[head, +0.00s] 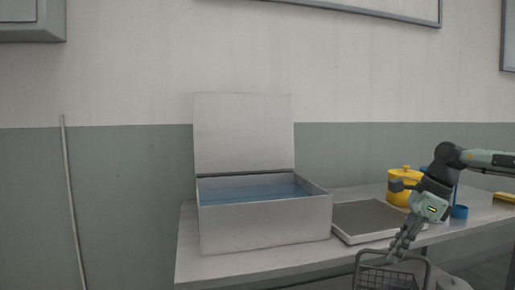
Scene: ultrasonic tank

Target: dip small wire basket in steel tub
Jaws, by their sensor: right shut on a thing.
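The steel tub (265,222) stands on the left part of the table with its lid (243,133) raised at the back. Blue liquid (252,188) shows inside it. My right gripper (398,257) points down near the table's front edge, to the right of the tub. It is shut on the small wire basket (386,279), which hangs low at the bottom of the picture and is partly cut off. The basket is apart from the tub. My left gripper is not in view.
A shallow tray (344,236) lies on the table (228,265) just right of the tub. A yellow pot (400,190) and a blue cup (459,212) stand farther right, near my right arm. A thin pole (73,205) leans at the left wall.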

